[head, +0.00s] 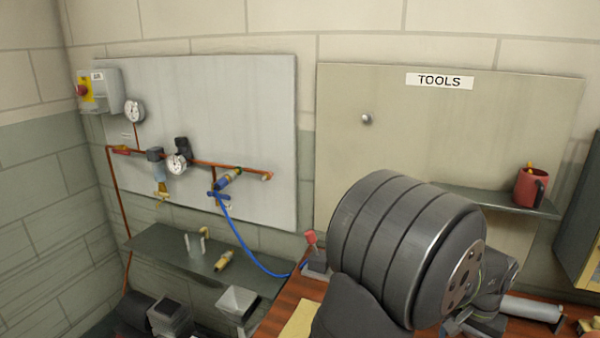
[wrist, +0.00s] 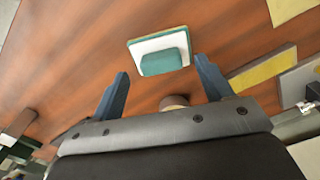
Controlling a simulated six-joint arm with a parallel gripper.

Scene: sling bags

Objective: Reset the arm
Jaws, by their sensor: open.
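My gripper (wrist: 160,85) shows in the wrist view with its two blue-grey fingers spread apart and nothing between them. It points over a reddish-brown wooden bench top (wrist: 80,60). A teal and white block-like object (wrist: 163,52) lies on the wood just beyond the fingertips, apart from them. A small round tan object (wrist: 174,100) shows partly behind the gripper body, between the finger bases. In the head view my dark arm fills the lower right and hides much of the bench (head: 300,300); the fingertips cannot be made out there.
A grey panel (head: 250,100) carries copper pipe, gauges and a blue hose (head: 240,240). A tools board (head: 340,130) has a shelf with a red mug (head: 530,187). A low shelf (head: 150,243) holds small fittings. Yellow pieces (wrist: 262,70) lie right on the bench.

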